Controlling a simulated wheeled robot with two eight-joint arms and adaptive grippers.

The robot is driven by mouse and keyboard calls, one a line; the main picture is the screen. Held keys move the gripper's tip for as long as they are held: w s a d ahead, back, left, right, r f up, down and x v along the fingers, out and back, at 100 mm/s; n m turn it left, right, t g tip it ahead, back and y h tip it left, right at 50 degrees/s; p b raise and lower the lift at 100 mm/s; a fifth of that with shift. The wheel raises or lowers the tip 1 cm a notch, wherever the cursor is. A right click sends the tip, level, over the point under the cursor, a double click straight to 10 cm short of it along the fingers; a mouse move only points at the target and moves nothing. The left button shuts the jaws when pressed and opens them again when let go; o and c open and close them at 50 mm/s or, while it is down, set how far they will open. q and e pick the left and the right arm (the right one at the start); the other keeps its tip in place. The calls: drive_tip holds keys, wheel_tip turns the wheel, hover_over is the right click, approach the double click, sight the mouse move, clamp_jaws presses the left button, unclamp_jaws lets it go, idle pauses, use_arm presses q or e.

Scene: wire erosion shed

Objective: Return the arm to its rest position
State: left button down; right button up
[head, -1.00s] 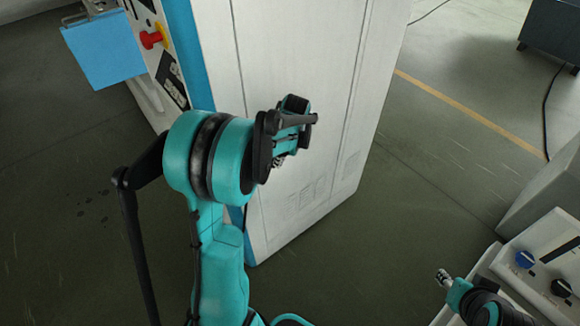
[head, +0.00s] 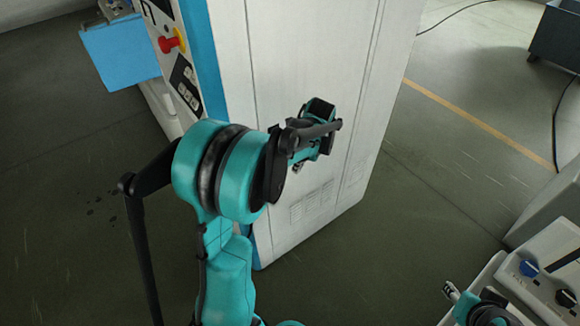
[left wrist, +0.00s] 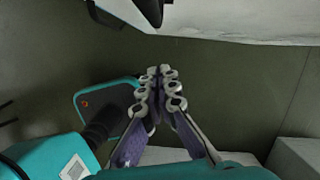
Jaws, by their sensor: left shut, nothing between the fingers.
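My left arm rises from the bottom of the head view, with its thick teal elbow in front of a tall white cabinet (head: 300,60). My left gripper (head: 297,168) shows only as a small metallic piece below the wrist, in front of the cabinet's face. In the left wrist view the fingers of the left gripper (left wrist: 162,84) are together and empty, over the dark floor.
The cabinet has a blue edge strip and a red stop button (head: 172,42). A blue panel (head: 120,52) hangs at upper left. A white control panel with blue and black knobs (head: 530,267) stands at lower right. Green floor (head: 450,150) with a yellow line lies clear between.

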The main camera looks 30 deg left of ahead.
use_arm(q)
drive_tip(key=p+v, duration=0.1)
drive_tip(key=v, duration=0.6)
drive_tip(key=shift+p, duration=0.35)
drive_tip(key=shift+d, duration=0.1)
